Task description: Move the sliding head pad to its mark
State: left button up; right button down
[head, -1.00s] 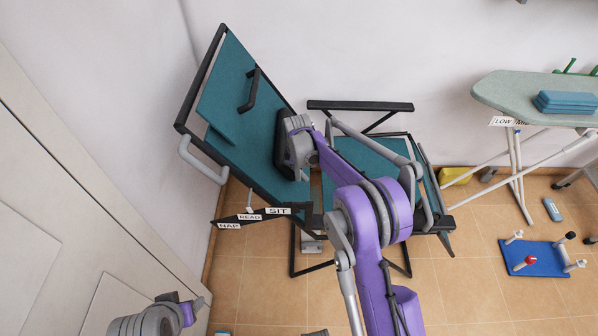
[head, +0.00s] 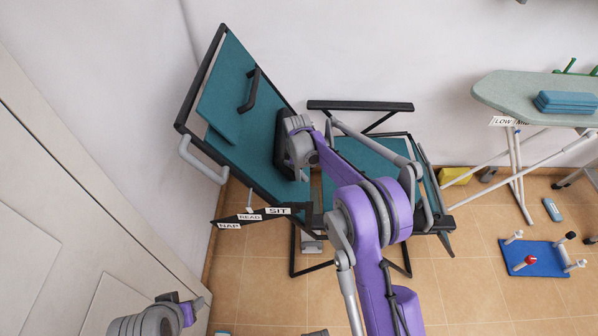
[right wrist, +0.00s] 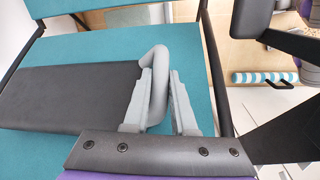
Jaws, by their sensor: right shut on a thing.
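The dark head pad (right wrist: 65,98) lies on the teal backrest (head: 243,100) of a black-framed reclining chair. In the right wrist view a grey loop handle (right wrist: 159,58) rises at the pad's end. My right gripper (right wrist: 160,75) is shut on this handle, with a finger on each side. In the head view my right wrist and arm cover part of the pad (head: 281,142). I cannot make out a mark for the pad. My left gripper (head: 197,304) is at the bottom left, apart from the chair; its fingers are unclear.
A black plate with SIT, READ and NAP labels (head: 250,216) sits at the chair's side. A grey side handle (head: 203,160) is on the backrest's left. An ironing board (head: 530,95) and a blue pegged board (head: 535,260) stand right.

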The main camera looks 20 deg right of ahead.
dwell(0.3)
jog(key=w+a+r+p, duration=0.2)
jog(key=a+r+p, duration=0.3)
jog(key=r, duration=0.7)
jog(key=shift+a+r+p, duration=0.2)
jog(key=shift+a+p, duration=0.15)
jog(key=shift+a, duration=0.75)
jog(key=shift+w, duration=0.1)
jog(key=c, duration=0.7)
grip_release()
jog(key=shift+c, duration=0.2)
notch_tip(320, 180, up, 11)
jog(key=s, duration=0.1)
jog(key=shift+a+f, duration=0.15)
jog(key=shift+a, duration=0.1)
